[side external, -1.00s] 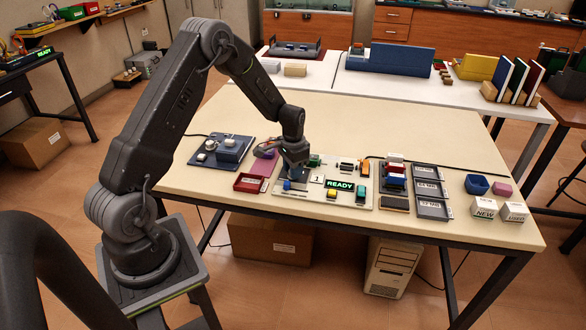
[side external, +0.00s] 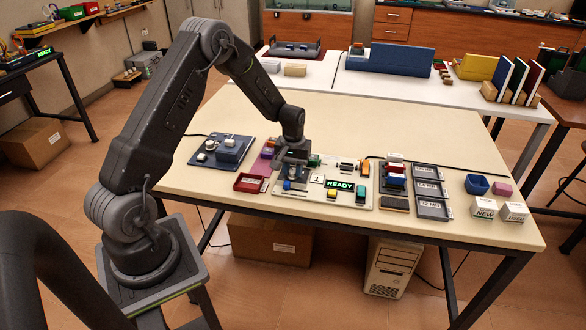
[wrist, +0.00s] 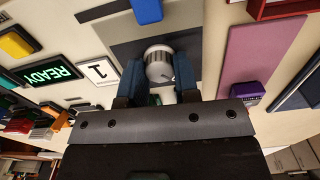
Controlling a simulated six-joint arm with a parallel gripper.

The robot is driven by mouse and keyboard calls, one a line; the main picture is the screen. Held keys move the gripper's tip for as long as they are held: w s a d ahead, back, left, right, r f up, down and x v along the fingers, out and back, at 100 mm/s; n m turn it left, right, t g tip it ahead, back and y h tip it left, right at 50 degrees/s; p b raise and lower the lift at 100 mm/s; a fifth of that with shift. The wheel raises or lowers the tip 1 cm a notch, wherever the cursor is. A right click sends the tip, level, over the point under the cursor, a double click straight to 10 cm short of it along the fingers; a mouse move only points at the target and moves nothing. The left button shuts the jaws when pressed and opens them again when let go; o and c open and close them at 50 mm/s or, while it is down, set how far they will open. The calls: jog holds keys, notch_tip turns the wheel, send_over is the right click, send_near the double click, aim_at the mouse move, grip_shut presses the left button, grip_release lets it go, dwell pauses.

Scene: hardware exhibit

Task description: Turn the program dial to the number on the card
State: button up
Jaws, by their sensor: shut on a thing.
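The program dial (wrist: 158,55) is a pale round knob with a ribbed side, set on a dark plate in the wrist view. My gripper (wrist: 159,76) has one blue-grey finger on each side of the dial and is shut on it. In the side view my gripper (side external: 292,172) is low over the left part of the panel (side external: 300,205), and it hides the dial there. The white card (wrist: 97,71) reads 1; it also shows in the side view (side external: 317,180). I cannot read the dial's setting.
A green READY display (side external: 340,184) is right of the card, with yellow (side external: 331,195) and teal (side external: 361,197) blocks in front. A red tray (side external: 250,183) is left of the panel. Grey trays (side external: 433,208) stand to the right. The back of the table is clear.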

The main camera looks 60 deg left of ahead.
aim_at(293, 170)
jog(key=shift+n, duration=0.4)
jog(key=o, duration=0.9)
jog(key=shift+o, duration=0.2)
notch_tip(293, 170, up, 14)
dwell(0.3)
